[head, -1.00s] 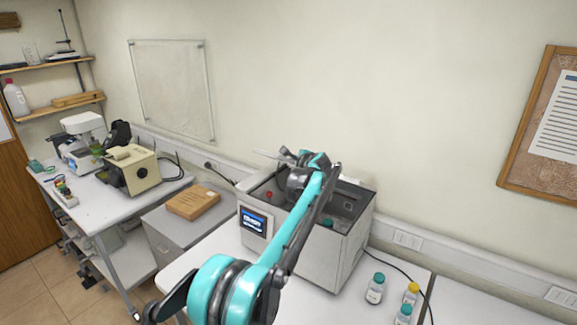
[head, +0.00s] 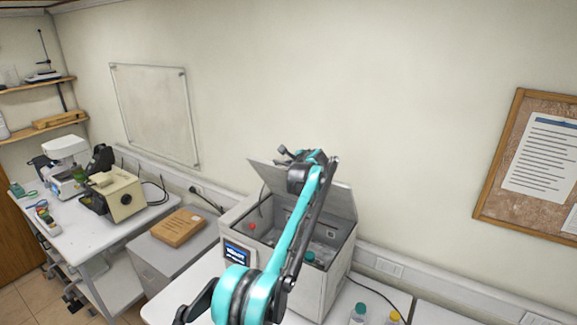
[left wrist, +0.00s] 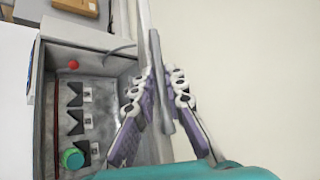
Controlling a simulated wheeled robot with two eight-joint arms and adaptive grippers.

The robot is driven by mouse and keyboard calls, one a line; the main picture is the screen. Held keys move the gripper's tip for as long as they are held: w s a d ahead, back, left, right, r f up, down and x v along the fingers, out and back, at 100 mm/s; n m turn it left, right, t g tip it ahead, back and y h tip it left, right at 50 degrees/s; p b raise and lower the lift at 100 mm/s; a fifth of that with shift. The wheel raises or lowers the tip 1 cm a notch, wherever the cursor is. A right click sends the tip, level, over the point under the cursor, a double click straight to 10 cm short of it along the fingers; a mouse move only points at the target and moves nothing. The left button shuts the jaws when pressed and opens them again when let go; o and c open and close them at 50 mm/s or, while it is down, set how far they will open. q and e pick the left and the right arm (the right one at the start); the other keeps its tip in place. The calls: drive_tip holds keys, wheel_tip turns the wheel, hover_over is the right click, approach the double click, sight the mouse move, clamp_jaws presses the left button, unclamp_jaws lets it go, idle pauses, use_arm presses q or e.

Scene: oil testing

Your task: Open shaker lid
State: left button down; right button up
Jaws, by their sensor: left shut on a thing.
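The shaker (head: 318,288) is a light grey box with a blue screen on its front, standing on the white table. Its lid (head: 338,198) is tilted up at the back, leaving the inside in view from the front. My left gripper (head: 292,155) is at the lid's upper edge, with its arm reaching across the open box. In the left wrist view the fingers (left wrist: 156,85) sit on either side of the lid's edge (left wrist: 154,50), shut on it. Inside the box are black holders and a teal-capped bottle (left wrist: 72,158). My right gripper is not in view.
Two capped bottles (head: 357,315) stand at the table's front right of the shaker. A cardboard box (head: 178,228) lies on a grey cabinet to the left. A beige instrument (head: 115,195) stands on the far left bench. The wall is close behind the lid.

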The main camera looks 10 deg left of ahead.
use_arm(q)
drive_tip(key=c, duration=1.6)
unclamp_jaws()
drive_tip(key=v, duration=1.2)
drive_tip(key=shift+f, duration=0.15)
